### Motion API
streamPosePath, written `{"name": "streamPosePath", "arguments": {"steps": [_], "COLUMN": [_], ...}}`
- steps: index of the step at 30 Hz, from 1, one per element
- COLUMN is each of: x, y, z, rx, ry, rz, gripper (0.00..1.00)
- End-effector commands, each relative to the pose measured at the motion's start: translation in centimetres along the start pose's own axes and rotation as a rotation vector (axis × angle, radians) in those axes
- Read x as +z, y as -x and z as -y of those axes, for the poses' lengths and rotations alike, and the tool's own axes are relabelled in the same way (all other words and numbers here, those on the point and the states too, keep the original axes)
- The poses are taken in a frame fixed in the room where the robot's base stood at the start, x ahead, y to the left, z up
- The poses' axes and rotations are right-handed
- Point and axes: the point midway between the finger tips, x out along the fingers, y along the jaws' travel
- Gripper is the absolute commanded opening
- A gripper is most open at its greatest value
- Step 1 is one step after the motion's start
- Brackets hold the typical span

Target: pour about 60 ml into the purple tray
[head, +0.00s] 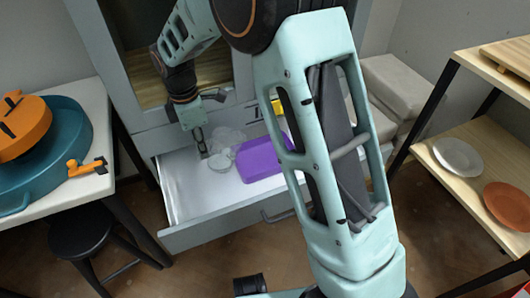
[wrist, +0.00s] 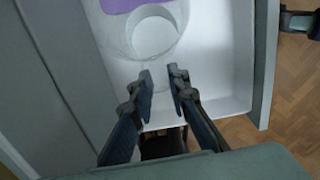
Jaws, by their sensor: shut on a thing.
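The purple tray (head: 262,158) lies in the open white drawer, partly hidden behind my arm in the head view. Its edge shows at the top of the wrist view (wrist: 120,5). A clear see-through vessel (head: 226,138) with a pale round part is beside the tray, on its left. In the wrist view the vessel (wrist: 155,35) is just beyond my fingertips. My gripper (head: 204,153) is over the drawer's left part. Its fingers (wrist: 163,76) are shut on the clear vessel's near side, apparently a handle that is hard to make out. The liquid level cannot be told.
The open drawer (head: 195,232) juts out from a grey cabinet. A yellow thing (head: 277,107) is behind the tray. At left a table holds a teal round object (head: 50,150) and orange items; a black stool (head: 80,232) stands below. A wooden shelf with plates (head: 458,157) is at right.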

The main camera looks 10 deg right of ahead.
Motion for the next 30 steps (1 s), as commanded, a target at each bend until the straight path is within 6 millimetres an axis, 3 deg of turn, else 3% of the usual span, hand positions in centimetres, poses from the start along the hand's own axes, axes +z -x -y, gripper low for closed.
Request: {"name": "streamPosePath", "arguments": {"steps": [6,13,15,20,30], "x": [2.0,4.2,4.5,5.4,6.5], "y": [0.7,3.2,1.9,1.2,1.9], "z": [0.0,-0.1,0.1,0.0,0.0], "rx": [0.003,0.006,0.0,0.004,0.005], "ry": [-0.007,-0.009,-0.007,-0.007,-0.004], "rz": [-0.14,-0.29,-0.335,-0.439,-0.609], "gripper": [0.0,0.0,0.0,0.0,0.0]}}
